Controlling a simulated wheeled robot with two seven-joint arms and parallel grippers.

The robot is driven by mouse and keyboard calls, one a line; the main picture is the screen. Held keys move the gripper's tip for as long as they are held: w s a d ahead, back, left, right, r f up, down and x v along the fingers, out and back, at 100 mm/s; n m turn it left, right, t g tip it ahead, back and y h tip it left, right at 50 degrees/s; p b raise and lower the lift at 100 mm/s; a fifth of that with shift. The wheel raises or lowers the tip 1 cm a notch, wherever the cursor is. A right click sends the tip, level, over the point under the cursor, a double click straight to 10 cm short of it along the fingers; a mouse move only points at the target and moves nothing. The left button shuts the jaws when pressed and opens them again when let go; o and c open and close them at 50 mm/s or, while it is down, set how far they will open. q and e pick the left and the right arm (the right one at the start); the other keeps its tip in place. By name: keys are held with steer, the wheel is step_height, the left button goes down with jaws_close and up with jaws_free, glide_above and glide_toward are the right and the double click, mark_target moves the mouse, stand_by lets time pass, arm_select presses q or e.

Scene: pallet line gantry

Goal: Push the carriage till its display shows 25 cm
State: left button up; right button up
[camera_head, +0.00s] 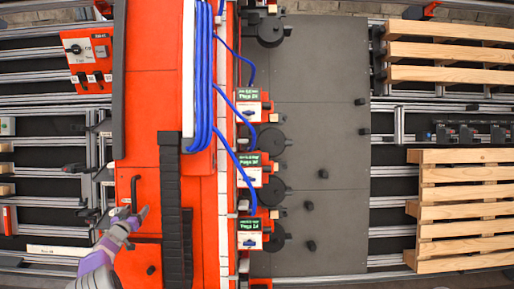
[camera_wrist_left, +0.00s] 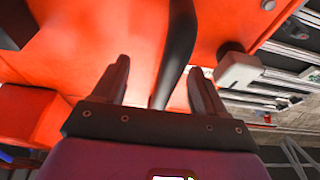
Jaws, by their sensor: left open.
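The large orange-red body (camera_head: 143,90), which looks like the carriage, runs down the left-centre of the head view. A dark bar handle (camera_head: 134,190) stands on its lower left part. My left gripper (camera_head: 132,216) is at the lower end of this handle, its fingers apart. In the left wrist view the black bar (camera_wrist_left: 176,45) passes between the open fingers of my left gripper (camera_wrist_left: 159,66); I cannot tell whether they touch it. Small green displays (camera_head: 248,94) sit on white-faced boxes to the right; their figures are too small to read surely. My right gripper is out of view.
Blue cables (camera_head: 203,80) run along the orange body to the boxes. A grey plate (camera_head: 320,130) with black knobs lies to the right. Wooden pallets (camera_head: 465,205) are at the far right. An orange switch panel (camera_head: 88,60) is at the upper left.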

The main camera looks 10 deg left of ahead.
arm_select(q)
steer(key=shift+s+r, duration=0.25)
steer(key=shift+s, duration=0.15)
steer(key=s+d+r+p, duration=0.2)
steer(key=s+r, duration=0.2)
steer(key=s, duration=0.4)
steer(key=shift+r, duration=0.15)
stand_by(0.3)
